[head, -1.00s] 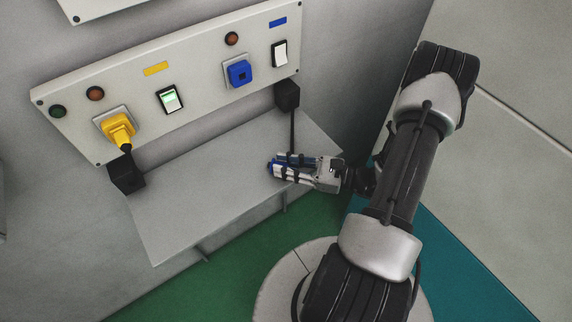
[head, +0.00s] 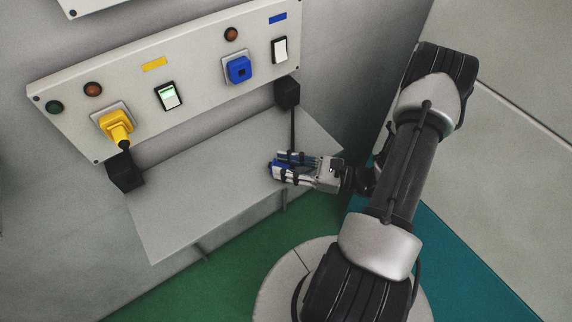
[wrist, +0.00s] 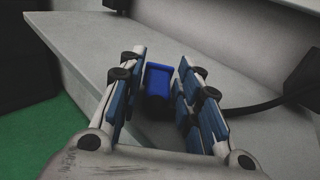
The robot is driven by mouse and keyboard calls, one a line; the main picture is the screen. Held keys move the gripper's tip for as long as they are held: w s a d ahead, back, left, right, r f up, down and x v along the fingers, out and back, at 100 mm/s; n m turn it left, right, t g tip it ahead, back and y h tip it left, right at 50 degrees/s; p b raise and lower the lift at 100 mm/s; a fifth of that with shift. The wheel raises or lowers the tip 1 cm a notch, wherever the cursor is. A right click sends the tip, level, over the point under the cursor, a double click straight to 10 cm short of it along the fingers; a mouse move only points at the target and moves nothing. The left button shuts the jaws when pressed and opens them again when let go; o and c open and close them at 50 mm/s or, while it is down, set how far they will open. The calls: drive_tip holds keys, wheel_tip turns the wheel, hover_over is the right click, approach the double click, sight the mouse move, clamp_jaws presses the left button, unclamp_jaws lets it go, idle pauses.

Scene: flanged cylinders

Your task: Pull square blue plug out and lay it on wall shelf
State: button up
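The square blue plug (wrist: 158,78) is out of its socket and lies over the wall shelf (head: 210,190), seemingly resting on it. In the wrist view it sits between the fingertips of my gripper (wrist: 160,85), with a narrow gap showing on each side. In the head view my gripper (head: 283,168) is low over the right part of the shelf, and the plug is mostly hidden by the fingers. The fingers look open around the plug. The blue socket (head: 239,69) on the panel is empty.
A yellow plug (head: 117,127) sits in the left socket of the panel (head: 200,70). The left switch (head: 169,96) glows green; the right switch (head: 280,50) is unlit. A black cord (head: 292,130) hangs from a box (head: 287,93) beside the gripper. The shelf's left and middle are clear.

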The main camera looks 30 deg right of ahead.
drive_tip(key=shift+o, duration=1)
drive_tip(key=v, duration=1.2)
